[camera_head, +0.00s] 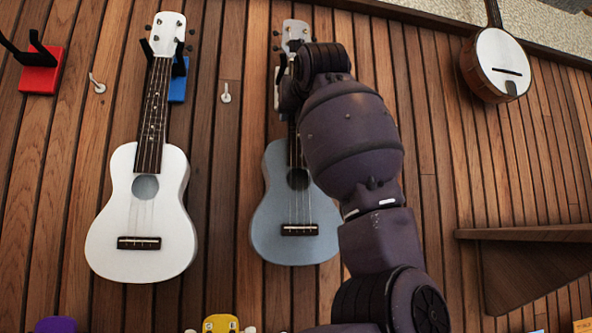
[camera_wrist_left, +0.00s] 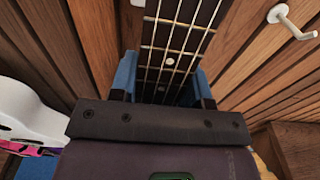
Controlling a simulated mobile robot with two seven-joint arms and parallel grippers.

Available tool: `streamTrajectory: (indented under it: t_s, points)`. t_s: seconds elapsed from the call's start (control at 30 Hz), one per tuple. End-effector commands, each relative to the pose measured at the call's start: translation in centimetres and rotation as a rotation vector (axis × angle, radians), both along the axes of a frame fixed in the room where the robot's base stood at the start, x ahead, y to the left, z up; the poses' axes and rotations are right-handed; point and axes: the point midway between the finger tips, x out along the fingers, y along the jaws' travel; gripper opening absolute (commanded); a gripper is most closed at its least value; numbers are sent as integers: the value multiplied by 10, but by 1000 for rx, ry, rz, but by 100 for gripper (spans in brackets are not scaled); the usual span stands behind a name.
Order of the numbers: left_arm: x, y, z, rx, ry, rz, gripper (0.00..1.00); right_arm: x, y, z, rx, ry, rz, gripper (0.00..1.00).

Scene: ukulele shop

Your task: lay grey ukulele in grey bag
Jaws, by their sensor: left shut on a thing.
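The grey ukulele (camera_head: 272,222) is upright against the wooden wall in the head view, headstock at the top. My left arm covers part of its neck and the right side of its body. My left gripper (camera_head: 288,98) is at the upper neck, just below the headstock. In the left wrist view the fretted neck (camera_wrist_left: 178,40) runs between the two blue fingers of my left gripper (camera_wrist_left: 165,88), which is shut on it. I cannot tell whether the ukulele still touches its wall hook. The grey bag and my right gripper are not in view.
A white ukulele (camera_head: 142,225) hangs close on the left, from a blue hook (camera_head: 178,82). An empty red hook (camera_head: 41,72) is further left. A banjo (camera_head: 497,64) hangs upper right. A wooden shelf (camera_head: 530,234) juts out at right. More headstocks show below.

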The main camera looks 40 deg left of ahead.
Motion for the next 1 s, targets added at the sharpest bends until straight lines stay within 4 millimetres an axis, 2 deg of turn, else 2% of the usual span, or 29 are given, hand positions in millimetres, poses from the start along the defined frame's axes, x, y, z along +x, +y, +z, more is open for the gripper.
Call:
streamTrajectory:
  t_s: [0.47, 1.0]
  points:
    - [-1, -1, 3, 1, -2, 0, 0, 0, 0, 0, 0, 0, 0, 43]
    - [-14, -17, 3, 2, -3, -1, 0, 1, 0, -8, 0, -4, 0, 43]
